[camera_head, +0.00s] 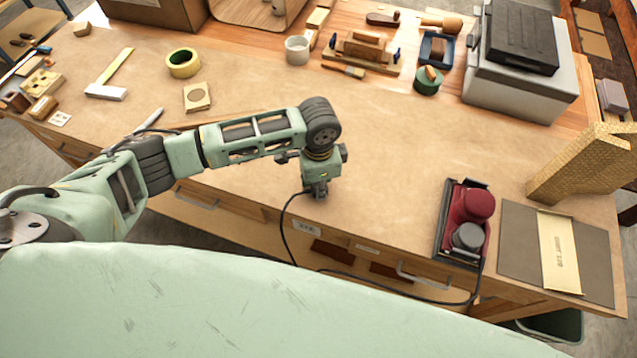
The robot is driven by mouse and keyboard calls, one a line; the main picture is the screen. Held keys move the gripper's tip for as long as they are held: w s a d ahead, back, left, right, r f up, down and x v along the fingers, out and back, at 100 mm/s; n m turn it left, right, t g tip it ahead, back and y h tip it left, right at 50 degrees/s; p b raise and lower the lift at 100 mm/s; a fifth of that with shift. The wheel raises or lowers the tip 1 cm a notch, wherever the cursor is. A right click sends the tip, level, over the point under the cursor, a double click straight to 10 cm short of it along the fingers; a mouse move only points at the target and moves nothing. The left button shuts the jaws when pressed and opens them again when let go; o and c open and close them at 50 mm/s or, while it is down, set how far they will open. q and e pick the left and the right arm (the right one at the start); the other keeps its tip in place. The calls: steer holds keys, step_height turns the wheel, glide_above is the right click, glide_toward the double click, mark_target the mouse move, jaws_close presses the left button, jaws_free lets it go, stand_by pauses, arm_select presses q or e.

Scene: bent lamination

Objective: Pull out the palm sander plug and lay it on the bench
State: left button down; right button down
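The palm sander (473,222), dark red with a grey knob, sits in a dark tray at the bench's front right. Its black cable (287,240) hangs in a loop along the bench front and rises to my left gripper (318,191). My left gripper points down over the front edge of the bench and appears shut on the cable's end. The plug itself is mostly hidden by the fingers. A pale socket plate (306,227) shows on the bench front just below the gripper, with the cable passing left of it. My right gripper is not in view.
The workbench (390,160) is bare in the middle. A square block with a round mark (197,97), yellow tape (183,63) and a white cup (297,49) lie behind. A sandpaper sheet (515,250) lies right of the sander. A grey machine (520,75) stands back right.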

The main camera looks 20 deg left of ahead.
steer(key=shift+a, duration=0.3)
arm_select(q)
steer(key=shift+f, duration=0.1)
stand_by(0.4)
steer(key=c, duration=1.3)
jaws_free()
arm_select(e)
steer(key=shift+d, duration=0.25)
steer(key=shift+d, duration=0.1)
